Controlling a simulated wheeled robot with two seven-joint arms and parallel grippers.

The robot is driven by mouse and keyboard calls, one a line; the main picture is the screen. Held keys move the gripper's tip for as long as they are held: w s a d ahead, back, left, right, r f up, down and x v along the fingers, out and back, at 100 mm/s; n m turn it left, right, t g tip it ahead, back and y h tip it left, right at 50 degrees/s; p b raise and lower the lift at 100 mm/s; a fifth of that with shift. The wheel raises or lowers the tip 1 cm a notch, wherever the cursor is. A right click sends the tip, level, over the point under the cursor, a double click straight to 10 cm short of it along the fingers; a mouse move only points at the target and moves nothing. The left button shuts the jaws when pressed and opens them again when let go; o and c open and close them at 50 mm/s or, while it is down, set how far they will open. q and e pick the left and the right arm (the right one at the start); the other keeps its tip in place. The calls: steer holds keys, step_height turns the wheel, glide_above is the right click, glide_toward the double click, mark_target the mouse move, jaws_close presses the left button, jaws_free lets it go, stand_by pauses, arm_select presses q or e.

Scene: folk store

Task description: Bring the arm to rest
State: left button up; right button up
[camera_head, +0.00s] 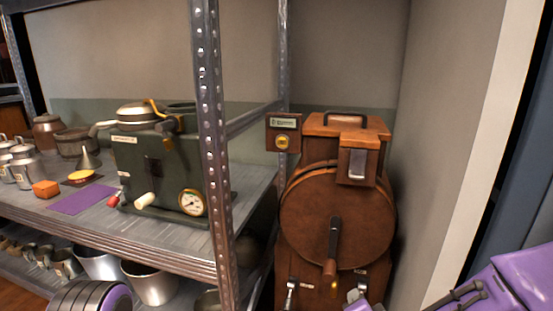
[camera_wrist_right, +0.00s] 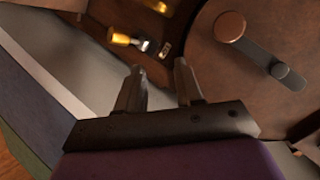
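My right arm (camera_head: 490,285) is purple and comes in at the lower right of the head view, in front of the brown machine (camera_head: 338,218). In the right wrist view, my right gripper (camera_wrist_right: 158,72) has its two fingers apart with nothing between them. The brown machine's round front with its crank (camera_wrist_right: 258,50) shows beyond the fingers, apart from them. A small yellow-handled lever (camera_wrist_right: 122,40) shows at the upper left there. Part of my left arm (camera_head: 90,298) shows at the bottom left of the head view; its gripper is out of view.
A metal shelf (camera_head: 262,180) stands left of the brown machine, its perforated post (camera_head: 212,150) in front. It bears a green machine with a gauge (camera_head: 192,203), a purple mat (camera_head: 82,199) and several metal vessels. A grey wall (camera_head: 440,130) closes off the right side.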

steer(key=s+d+f+n+g, duration=0.2)
steer(key=s+d+f, duration=0.1)
steer(key=s+f, duration=0.5)
steer(key=s+d+f+n+g, duration=0.25)
steer(key=s+f, duration=0.25)
steer(key=f, duration=0.5)
steer(key=s+d+f+n+g, duration=0.1)
steer(key=s+d+f+g, duration=0.2)
steer(key=s, duration=0.5)
steer(key=s+d+f+n+g, duration=0.1)
steer(key=s+d+f, duration=0.2)
steer(key=s+f, duration=0.3)
step_height(320, 180, up, 15)
steer(key=s+h+p, duration=0.1)
steer(key=s+p, duration=0.2)
steer(key=p, duration=1.2)
steer(key=shift+a+r+g, duration=0.15)
steer(key=shift+a+g, duration=0.15)
steer(key=shift+g, duration=0.05)
